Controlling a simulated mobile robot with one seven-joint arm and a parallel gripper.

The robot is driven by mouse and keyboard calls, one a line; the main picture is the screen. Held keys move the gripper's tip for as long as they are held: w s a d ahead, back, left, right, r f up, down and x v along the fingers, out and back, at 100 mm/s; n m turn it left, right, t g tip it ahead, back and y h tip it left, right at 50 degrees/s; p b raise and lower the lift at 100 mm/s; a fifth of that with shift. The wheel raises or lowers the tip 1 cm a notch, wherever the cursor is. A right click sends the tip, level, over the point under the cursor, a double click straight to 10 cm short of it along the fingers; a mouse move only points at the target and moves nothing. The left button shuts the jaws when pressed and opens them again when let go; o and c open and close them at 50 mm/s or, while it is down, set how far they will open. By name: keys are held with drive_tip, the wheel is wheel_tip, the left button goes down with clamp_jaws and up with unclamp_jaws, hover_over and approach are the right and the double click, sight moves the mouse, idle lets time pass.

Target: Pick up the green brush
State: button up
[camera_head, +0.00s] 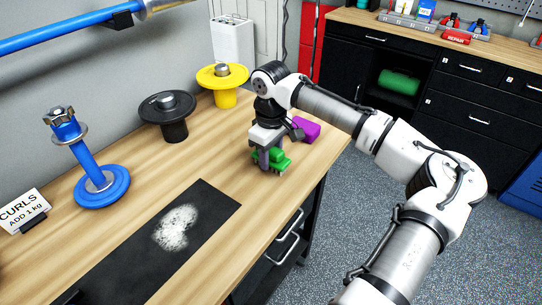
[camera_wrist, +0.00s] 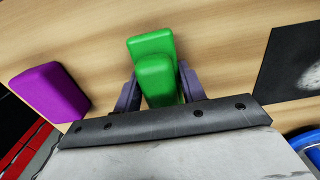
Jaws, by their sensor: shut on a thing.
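The green brush (camera_head: 282,164) is a small blocky green piece at the right part of the wooden bench, near its front edge. My gripper (camera_head: 269,160) points down over it, with its fingers on either side of the brush. In the wrist view the green brush (camera_wrist: 156,80) lies between the two dark fingers of my gripper (camera_wrist: 157,90), which are shut on it. Part of it extends beyond the fingertips. I cannot tell whether the brush touches the bench. A purple block (camera_head: 308,130) lies just to the right of my gripper and also shows in the wrist view (camera_wrist: 50,92).
The bench (camera_head: 215,140) also bears a black mat (camera_head: 130,262) with white powder, a blue stand (camera_head: 101,187), a black spool (camera_head: 173,128), a yellow spool (camera_head: 222,88) and a CURLS sign (camera_head: 24,210). Bare wood lies between my gripper and the mat.

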drive_tip(key=shift+r, duration=0.1)
wheel_tip(320, 180, up, 20)
drive_tip(key=b, duration=0.1)
idle(0.4)
